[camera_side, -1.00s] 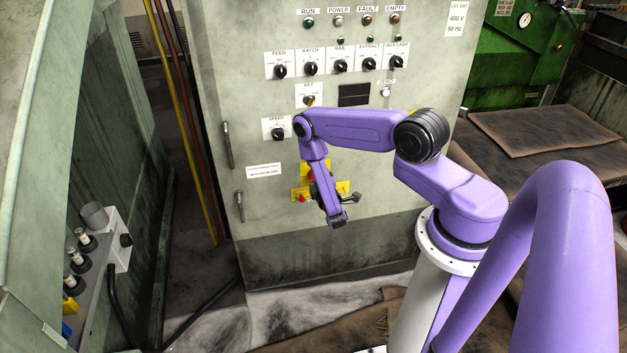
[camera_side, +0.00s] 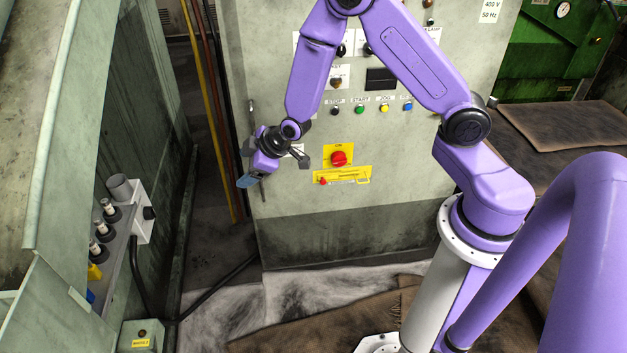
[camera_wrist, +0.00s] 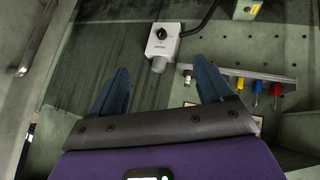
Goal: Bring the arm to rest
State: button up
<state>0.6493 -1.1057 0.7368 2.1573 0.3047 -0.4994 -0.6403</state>
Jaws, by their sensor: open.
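My gripper (camera_side: 247,181) hangs in front of the left edge of the grey control cabinet (camera_side: 330,235) in the side view, with its blue fingers pointing down and left. In the wrist view my gripper (camera_wrist: 160,88) shows two blue fingers spread wide apart, with nothing between them. The arm is bent, its elbow high in front of the cabinet's switches and cut off by the top of the side view.
A red emergency button (camera_side: 339,159) and a yellow-plated switch (camera_side: 342,176) sit right of my gripper. At left, a ledge (camera_side: 118,255) carries several cylinders and a grey box (camera_side: 142,212). The wrist view shows a knob box (camera_wrist: 163,41) and coloured handles (camera_wrist: 258,88). Floor below is open.

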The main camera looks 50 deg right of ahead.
jog(key=s+a+r+n+g+y, duration=0.1)
jog(key=s+a+r+g, duration=0.3)
jog(key=s, duration=0.5)
jog(key=s+a+r+n+g+y, duration=0.1)
jog(key=s+a+r, duration=0.1)
jog(key=s+r, duration=0.45)
jog(key=s+d+r+n+g+h, duration=0.1)
jog(key=s+d, duration=0.3)
jog(key=s, duration=0.5)
jog(key=s+d+r+g+h, duration=0.2)
jog(key=s+d+r, duration=0.2)
jog(key=s, duration=0.6)
jog(key=shift+s+d+n+h, duration=0.2)
jog(key=shift+d+n+h, duration=0.15)
jog(key=shift+d, duration=0.35)
